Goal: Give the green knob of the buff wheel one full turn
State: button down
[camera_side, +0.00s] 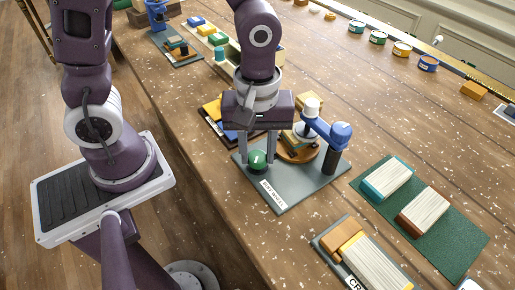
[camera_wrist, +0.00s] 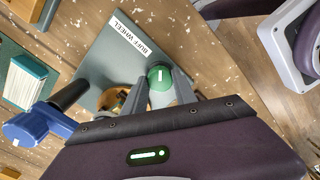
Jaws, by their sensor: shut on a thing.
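The green knob (camera_side: 257,160) sits at the front left of the buff wheel's grey base plate (camera_side: 283,197), near the "BUFF WHEEL" label. A white mark shows on the knob's face. My gripper (camera_side: 258,158) points down at the knob, its fingers on either side of it, shut on it. In the wrist view the knob (camera_wrist: 159,76) lies between the fingertips, its white mark running nearly up and down the picture. Behind it an orange-brown round wheel (camera_side: 298,153) is partly hidden by my gripper, and a blue arm (camera_side: 328,129) on a dark post reaches over it.
A dark tray (camera_side: 212,122) with coloured blocks lies just behind my gripper. Small coloured tins (camera_side: 378,38) line the back.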

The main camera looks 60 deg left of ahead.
aim_at(257, 156)
jog(key=m, duration=0.5)
jog(key=shift+m, duration=0.3)
jog(key=m, duration=0.4)
jog(key=shift+m, duration=0.3)
jog(key=m, duration=0.5)
jog(key=shift+w+m, duration=0.1)
jog(key=shift+m, duration=2.3)
jog(key=c, duration=1)
grip_release()
notch_tip(257, 156, up, 7)
jog(key=shift+r, duration=0.1)
